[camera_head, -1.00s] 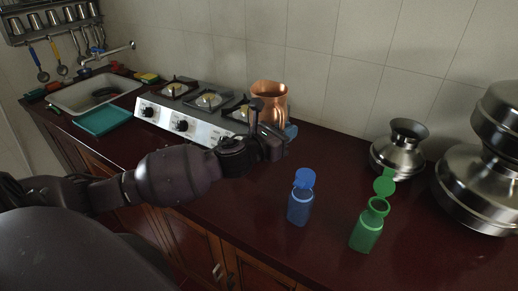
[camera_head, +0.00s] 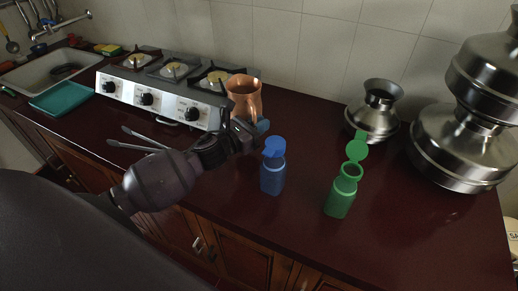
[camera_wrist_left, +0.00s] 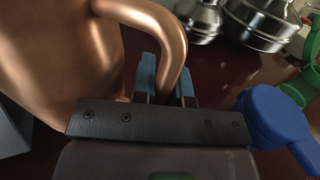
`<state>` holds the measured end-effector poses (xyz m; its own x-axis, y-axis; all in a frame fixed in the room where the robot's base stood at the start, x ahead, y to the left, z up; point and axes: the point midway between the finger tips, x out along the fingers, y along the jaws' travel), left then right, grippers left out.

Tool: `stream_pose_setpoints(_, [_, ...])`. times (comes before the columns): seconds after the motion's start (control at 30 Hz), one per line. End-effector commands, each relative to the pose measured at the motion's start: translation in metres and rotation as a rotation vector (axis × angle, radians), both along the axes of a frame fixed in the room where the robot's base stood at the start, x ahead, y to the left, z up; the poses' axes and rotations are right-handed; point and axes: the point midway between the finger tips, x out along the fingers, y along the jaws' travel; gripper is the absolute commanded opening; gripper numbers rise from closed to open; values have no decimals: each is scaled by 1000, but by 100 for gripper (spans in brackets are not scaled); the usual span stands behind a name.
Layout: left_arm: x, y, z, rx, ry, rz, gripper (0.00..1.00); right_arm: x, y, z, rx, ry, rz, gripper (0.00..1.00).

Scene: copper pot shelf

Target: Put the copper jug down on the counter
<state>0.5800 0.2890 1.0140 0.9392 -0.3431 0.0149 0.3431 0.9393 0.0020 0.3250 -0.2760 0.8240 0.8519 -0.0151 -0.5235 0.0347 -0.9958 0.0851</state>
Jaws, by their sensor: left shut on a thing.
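The copper jug (camera_head: 243,98) is upright at the right end of the stove, above or on the dark red counter (camera_head: 305,165); I cannot tell if its base touches, as my gripper hides it. My left gripper (camera_head: 258,128) is shut on the jug's handle. In the left wrist view the jug (camera_wrist_left: 55,50) fills the left side, and its curved handle (camera_wrist_left: 172,45) runs between the blue fingertips (camera_wrist_left: 167,85). My right gripper is not in view.
The stove (camera_head: 165,90) stands left of the jug. A blue bottle (camera_head: 272,175) and green bottle (camera_head: 341,197) stand close on the right. Steel pots (camera_head: 375,118) are behind. Tongs (camera_head: 130,143) lie left. Counter is clear between jug and steel pots.

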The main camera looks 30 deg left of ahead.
Motion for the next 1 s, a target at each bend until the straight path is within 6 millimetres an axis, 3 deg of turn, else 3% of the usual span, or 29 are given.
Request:
stream_pose_setpoints(0.1, [0, 0, -24, -3, -1, 1, 0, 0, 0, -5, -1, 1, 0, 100])
stream_pose_setpoints(0.23, [1, 0, -41, -1, -3, 1, 0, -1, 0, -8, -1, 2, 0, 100])
stream_pose_setpoints(0.53, [1, 0, -57, 0, -2, 0, 0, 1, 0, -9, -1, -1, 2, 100])
stream_pose_setpoints(0.8, [0, 0, -91, 0, -2, 0, 0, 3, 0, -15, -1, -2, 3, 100])
stream_pose_setpoints(1.0, [0, 0, -93, 1, -5, 0, 0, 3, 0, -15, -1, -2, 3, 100])
